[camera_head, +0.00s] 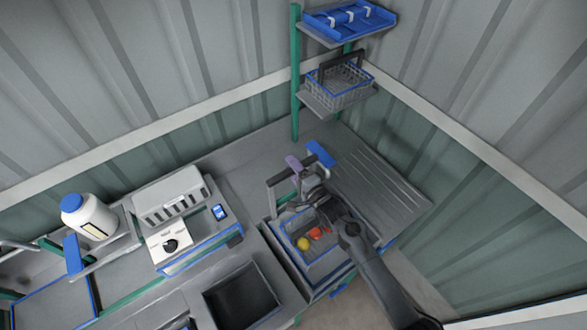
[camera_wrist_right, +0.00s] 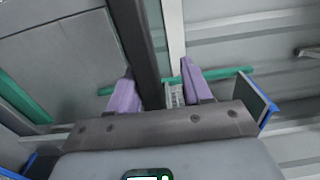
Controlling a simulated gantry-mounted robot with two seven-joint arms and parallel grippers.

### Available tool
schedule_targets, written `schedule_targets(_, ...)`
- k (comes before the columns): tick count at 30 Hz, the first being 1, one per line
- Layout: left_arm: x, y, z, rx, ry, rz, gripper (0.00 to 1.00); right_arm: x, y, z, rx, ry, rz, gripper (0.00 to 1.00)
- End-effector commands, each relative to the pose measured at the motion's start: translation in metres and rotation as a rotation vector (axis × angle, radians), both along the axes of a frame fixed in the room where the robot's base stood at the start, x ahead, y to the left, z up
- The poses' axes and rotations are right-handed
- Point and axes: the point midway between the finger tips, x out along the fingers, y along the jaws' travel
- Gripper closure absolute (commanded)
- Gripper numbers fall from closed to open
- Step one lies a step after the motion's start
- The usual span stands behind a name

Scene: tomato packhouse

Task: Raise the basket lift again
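A grey basket with a blue rim (camera_head: 337,258) sits low in the tank at the bench's right part. It holds red and yellow tomatoes (camera_head: 304,243). A dark handle frame (camera_head: 270,196) stands above its far side. My right gripper (camera_head: 298,170), with purple fingertips, is at the top of this frame and partly hides it. In the right wrist view, the purple fingers are apart and a dark bar (camera_wrist_right: 137,45) runs between them, closer to the left finger. A gap shows on its other side. I cannot tell whether they touch it. My left gripper is not in view.
A blue block (camera_head: 320,153) stands just beyond the gripper. A grooved drainboard (camera_head: 378,192) is clear on the right. A dark basin (camera_head: 241,298), a control box with a knob (camera_head: 170,245) and a white jug (camera_head: 90,217) are left. Shelves hold a wire basket (camera_head: 340,88) and blue tray (camera_head: 348,22).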

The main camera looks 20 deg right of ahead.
Motion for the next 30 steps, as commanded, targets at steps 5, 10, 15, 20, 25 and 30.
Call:
schedule_targets(5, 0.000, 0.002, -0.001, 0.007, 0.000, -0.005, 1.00, -0.001, 0.000, -0.003, -0.001, 0.006, -0.001, 0.51)
schedule_targets(10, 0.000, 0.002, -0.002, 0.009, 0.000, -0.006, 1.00, -0.006, -0.002, -0.006, -0.001, 0.009, -0.001, 0.51)
schedule_targets(15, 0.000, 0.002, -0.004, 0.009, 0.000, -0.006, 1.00, -0.023, -0.008, -0.006, -0.001, 0.009, -0.001, 0.51)
schedule_targets(20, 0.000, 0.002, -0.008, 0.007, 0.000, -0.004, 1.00, -0.049, -0.018, -0.007, -0.002, 0.009, -0.001, 0.51)
schedule_targets(25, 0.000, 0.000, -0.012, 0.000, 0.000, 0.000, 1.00, -0.075, -0.027, -0.006, -0.001, 0.006, -0.001, 0.51)
schedule_targets(30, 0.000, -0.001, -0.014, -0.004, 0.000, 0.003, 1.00, -0.093, -0.034, -0.004, -0.002, 0.005, -0.001, 0.51)
